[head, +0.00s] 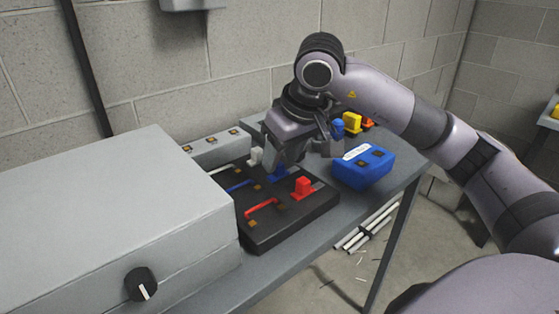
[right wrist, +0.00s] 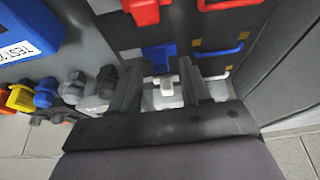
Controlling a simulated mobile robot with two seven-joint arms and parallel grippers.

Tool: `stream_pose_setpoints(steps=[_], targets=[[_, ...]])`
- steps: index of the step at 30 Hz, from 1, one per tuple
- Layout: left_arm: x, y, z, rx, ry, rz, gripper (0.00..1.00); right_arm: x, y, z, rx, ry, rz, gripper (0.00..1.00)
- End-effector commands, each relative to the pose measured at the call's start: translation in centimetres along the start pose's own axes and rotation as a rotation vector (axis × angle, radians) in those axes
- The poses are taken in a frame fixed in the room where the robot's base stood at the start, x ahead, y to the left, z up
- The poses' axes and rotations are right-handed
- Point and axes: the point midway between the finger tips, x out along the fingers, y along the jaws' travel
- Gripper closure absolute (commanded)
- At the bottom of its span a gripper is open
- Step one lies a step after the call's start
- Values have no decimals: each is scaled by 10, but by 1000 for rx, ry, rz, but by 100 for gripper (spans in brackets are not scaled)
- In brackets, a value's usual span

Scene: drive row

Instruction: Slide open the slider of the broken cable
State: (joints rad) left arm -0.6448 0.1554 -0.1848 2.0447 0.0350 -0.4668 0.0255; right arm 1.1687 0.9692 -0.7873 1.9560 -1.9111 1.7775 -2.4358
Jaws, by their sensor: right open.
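A black panel (head: 292,229) on the bench carries a red slider (head: 302,187), a blue slider (head: 278,173) and a white slider (head: 256,156). A red cable (head: 262,207), a blue cable (head: 240,186) and a white cable (head: 222,168) run beside them. I cannot tell which cable is broken. My right gripper (right wrist: 165,88) is open, with its fingers on either side of the white slider (right wrist: 168,82) in the right wrist view; contact is unclear. The blue slider (right wrist: 160,56) and red slider (right wrist: 144,11) lie beyond. My left gripper is not in view.
A large grey box with a black knob (head: 141,284) stands left of the panel. A blue tester box (head: 363,167) stands to the right, with yellow (head: 352,122) and other coloured plugs behind it. A block wall backs the bench (head: 320,222).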

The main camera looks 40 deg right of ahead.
Motion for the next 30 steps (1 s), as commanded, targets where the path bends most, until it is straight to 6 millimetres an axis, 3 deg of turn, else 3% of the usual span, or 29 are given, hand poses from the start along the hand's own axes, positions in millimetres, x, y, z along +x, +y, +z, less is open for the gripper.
stream_pose_setpoints(steps=[4, 13, 18, 23, 30], targets=[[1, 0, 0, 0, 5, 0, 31, 14, -1, 0, 0, -1, -2, 53], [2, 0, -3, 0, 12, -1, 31, 17, 0, 0, 0, 1, -1, 53], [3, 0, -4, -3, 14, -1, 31, 17, -1, 0, 0, 1, -1, 100], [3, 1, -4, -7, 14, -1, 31, 17, 0, 0, 1, 1, -1, 100], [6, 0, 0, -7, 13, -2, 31, 18, 23, 0, 4, 0, 1, 100]])
